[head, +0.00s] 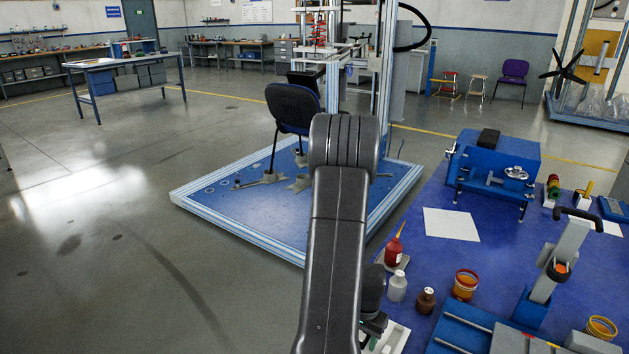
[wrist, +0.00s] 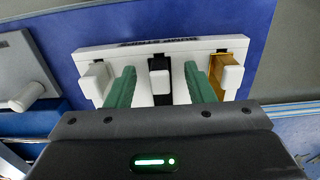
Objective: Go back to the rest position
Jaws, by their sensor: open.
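My gripper (wrist: 160,82) shows in the wrist view with its two green fingers apart. The fingers reach over a white panel (wrist: 212,46) with upside-down lettering, on either side of its middle white block (wrist: 161,82), which sits on a black strip. I cannot tell whether the fingers touch the panel. Another white block (wrist: 95,84) is left of the fingers, and one on a gold strip (wrist: 228,77) is at the right. In the head view my gripper is mostly hidden behind my arm, low beside a white tray (head: 397,338).
The blue bench (head: 480,255) fills the right, holding a red bottle (head: 393,252), a white bottle (head: 397,287), a brown bottle (head: 426,301), an orange-rimmed pot (head: 465,285) and a grey stand (head: 560,262). A chair (head: 293,108) stands on a blue platform (head: 225,205) ahead.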

